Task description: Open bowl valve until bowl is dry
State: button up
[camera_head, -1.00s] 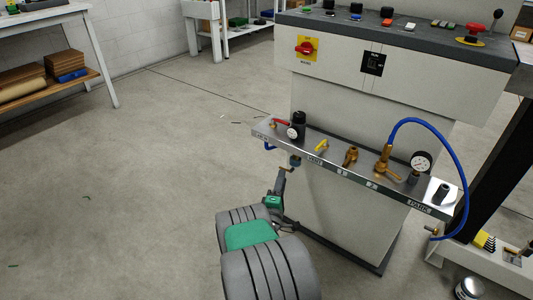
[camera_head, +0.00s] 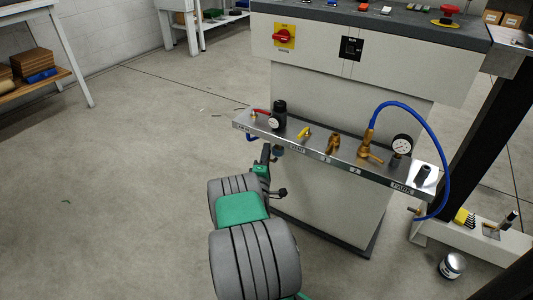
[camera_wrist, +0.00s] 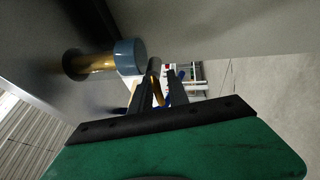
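The air unit (camera_head: 279,108), with a black knob and gauge, stands at the left end of the steel shelf. Its bowl (camera_head: 278,151) hangs under the shelf. In the wrist view a blue-grey collar (camera_wrist: 130,56) on a brass-coloured stem (camera_wrist: 90,64) is close, left of and beyond my fingers. I take this to be the bowl's underside; I cannot make out the valve or any water. My gripper (camera_head: 266,149) is just left of the bowl in the head view. In the wrist view my gripper (camera_wrist: 162,72) has its two dark fingers apart, with no object clearly held.
The steel shelf (camera_head: 340,161) carries a red-handled valve (camera_head: 261,112), a yellow valve (camera_head: 304,132), brass fittings and a gauge (camera_head: 401,147). A blue hose (camera_head: 440,135) loops at right. A metal tin (camera_head: 452,266) is on the floor. Open floor lies left.

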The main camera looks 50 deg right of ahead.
grip_shut()
jog(key=shift+n+p, duration=0.3)
jog(key=shift+p, duration=0.4)
jog(key=s+f+n+g+y+p, duration=0.3)
jog(key=f+n+g+y+p, duration=0.1)
jog(key=n+p, duration=1)
jog(key=shift+s+d+f+g+y+p, duration=0.2)
jog(key=shift+s+f+g+y+p, duration=0.15)
jog(key=shift+g+p, duration=0.45)
jog(key=shift+s, duration=0.1)
